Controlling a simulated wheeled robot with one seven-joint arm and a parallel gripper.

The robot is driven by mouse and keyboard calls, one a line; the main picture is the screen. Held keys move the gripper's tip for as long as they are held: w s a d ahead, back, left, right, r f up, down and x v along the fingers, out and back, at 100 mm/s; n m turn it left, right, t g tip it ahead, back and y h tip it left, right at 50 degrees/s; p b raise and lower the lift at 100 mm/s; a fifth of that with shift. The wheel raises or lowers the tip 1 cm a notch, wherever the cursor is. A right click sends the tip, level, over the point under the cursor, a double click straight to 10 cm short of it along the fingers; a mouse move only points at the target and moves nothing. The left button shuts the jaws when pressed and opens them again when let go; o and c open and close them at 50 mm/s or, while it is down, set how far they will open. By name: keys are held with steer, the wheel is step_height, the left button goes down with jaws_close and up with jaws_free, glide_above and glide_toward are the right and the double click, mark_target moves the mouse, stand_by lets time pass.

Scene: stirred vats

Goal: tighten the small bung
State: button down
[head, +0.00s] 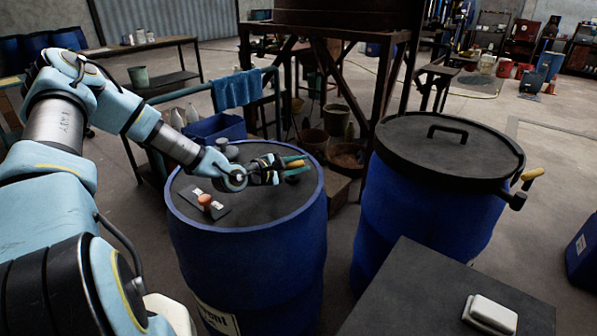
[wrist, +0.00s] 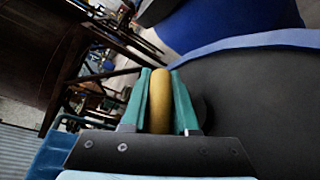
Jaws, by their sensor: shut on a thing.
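My gripper (head: 287,168) is over the top of the left blue drum (head: 180,212), near its far right rim. Its teal fingers (wrist: 186,105) are shut on a yellow bar-like handle (wrist: 160,102), which also shows in the head view (head: 296,164). A dark round shape (wrist: 204,112) sits beside the fingers on the drum top, partly hidden; I take it for the small bung, but cannot tell how it joins the handle or how far it is turned in. A grey cylindrical cap (head: 229,152) stands on the far left part of the top.
A dark plate with an orange-brown knob (head: 205,200) lies on the left drum's top. A second blue drum (head: 415,215) with a handled lid and yellow-handled lever (head: 532,176) stands right. A grey table (head: 420,300) is at front right. A stand (head: 330,45) rises behind.

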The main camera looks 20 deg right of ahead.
mark_target(297, 167)
steer(key=m+g, duration=0.3)
steer(key=shift+s+d+g, duration=0.1)
steer(key=shift+s+g, duration=0.2)
steer(key=shift+s, duration=0.1)
steer(key=m+g, duration=0.1)
steer(key=g, duration=0.1)
steer(key=s+m+g+p, duration=0.1)
steer(key=m+g, duration=0.1)
steer(key=m+g+y, duration=0.1)
steer(key=g, duration=0.1)
steer(key=m+g, duration=0.2)
steer(key=shift+s+a+f+g+y, duration=0.1)
steer(key=shift+s+a+g+y, duration=0.1)
steer(key=shift+s+g+y, duration=0.15)
steer(key=shift+s+a+m+g+y+b, duration=0.1)
steer(key=shift+s+m+g+y+b, duration=0.1)
steer(key=shift+m+g+y+b, duration=0.3)
steer(key=shift+s+a+m+g+y+b, duration=0.15)
steer(key=shift+m+g+y, duration=0.3)
steer(key=shift+m+g, duration=0.4)
steer(key=shift+m, duration=0.25)
steer(key=c, duration=1)
jaws_free()
steer(key=shift+r, duration=0.25)
step_height(297, 167, up, 10)
steer(key=shift+f+b, duration=0.1)
steer(key=shift+b, duration=0.85)
